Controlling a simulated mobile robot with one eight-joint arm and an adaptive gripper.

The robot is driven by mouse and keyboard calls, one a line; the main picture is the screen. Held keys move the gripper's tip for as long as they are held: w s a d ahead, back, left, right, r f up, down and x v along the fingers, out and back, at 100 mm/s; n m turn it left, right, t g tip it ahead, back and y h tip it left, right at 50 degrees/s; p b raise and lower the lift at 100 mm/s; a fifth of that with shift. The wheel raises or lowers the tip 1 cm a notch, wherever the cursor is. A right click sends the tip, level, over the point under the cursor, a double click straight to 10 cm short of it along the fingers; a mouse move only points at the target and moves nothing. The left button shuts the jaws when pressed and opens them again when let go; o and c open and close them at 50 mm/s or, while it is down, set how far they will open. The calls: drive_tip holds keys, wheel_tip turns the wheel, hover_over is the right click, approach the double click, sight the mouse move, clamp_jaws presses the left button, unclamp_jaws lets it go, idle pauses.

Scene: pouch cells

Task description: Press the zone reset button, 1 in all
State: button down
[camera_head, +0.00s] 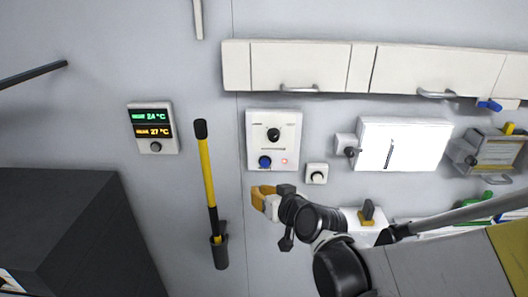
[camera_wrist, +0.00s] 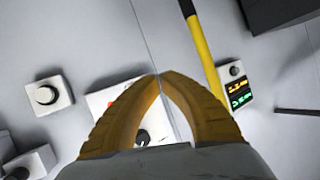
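A white wall panel (camera_head: 259,120) has a black knob (camera_head: 274,134), a blue round button (camera_head: 265,161) and a small lit red lamp (camera_head: 284,161). No readable label shows which control is the zone reset button. My gripper (camera_head: 263,196) with orange fingers is just below the panel in the head view, apparently in front of the wall. In the wrist view my gripper (camera_wrist: 162,76) has its fingertips together with nothing between them. Behind the fingers the panel (camera_wrist: 98,98) shows partly, with its red lamp and black knob (camera_wrist: 143,137); the blue button is hidden there.
A small white box with a round knob (camera_head: 317,173) is right of the panel. A display unit (camera_head: 152,146) reading 24 and 27 °C and a yellow-black handle (camera_head: 207,170) are left. A bright lightbox (camera_head: 420,145) is farther right, below wall cabinets (camera_head: 300,65).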

drive_tip(key=w, duration=0.8)
drive_tip(key=shift+w+d, duration=0.15)
drive_tip(key=shift+w, duration=0.25)
drive_tip(key=shift+w+b, duration=0.1)
drive_tip(key=shift+b, duration=0.25)
idle(0.9)
drive_tip(key=shift+w, duration=0.3)
drive_tip(key=shift+w+b, duration=0.3)
drive_tip(key=shift+w, duration=0.2)
idle(0.7)
drive_tip(key=shift+s, duration=0.95)
drive_tip(key=shift+s, duration=2.5)
